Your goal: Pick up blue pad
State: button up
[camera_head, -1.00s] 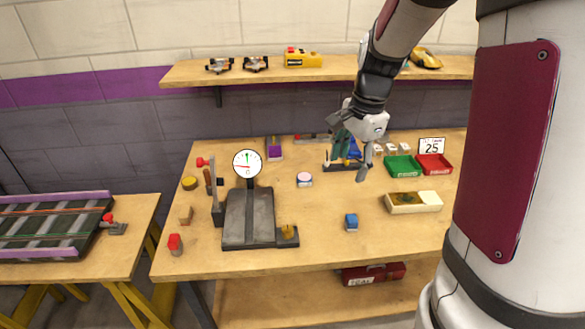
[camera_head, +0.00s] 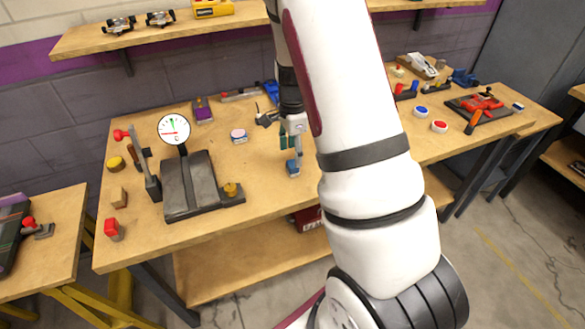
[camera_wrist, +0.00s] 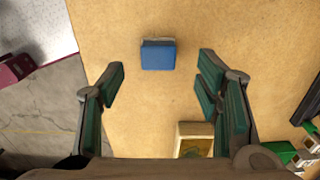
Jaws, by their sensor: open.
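The blue pad (camera_wrist: 158,55) is a small blue block with a pale edge, lying on the wooden table. In the wrist view it sits ahead of the fingertips, between their lines but beyond them. In the head view the pad (camera_head: 293,167) shows just below my gripper (camera_head: 291,144), near the table's front edge. In the wrist view my gripper (camera_wrist: 159,85) is open, with green-padded fingers wide apart and nothing between them. My arm hides part of the table to the right of the pad.
A dial press with a dark base (camera_head: 188,186) stands left of the pad. A round pale pad (camera_head: 239,136) lies farther back. A wooden tray (camera_wrist: 194,129) lies near the right finger in the wrist view. The wood around the blue pad is clear.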

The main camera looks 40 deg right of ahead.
aim_at(293, 168)
jog(key=shift+s+d+f, duration=0.1)
jog(key=shift+d+f, duration=0.05)
jog(key=shift+f, duration=1.25)
jog(key=shift+s+d+f, duration=0.1)
jog(key=shift+d+f, duration=0.05)
jog(key=shift+f, duration=1.2)
jog(key=c, duration=1)
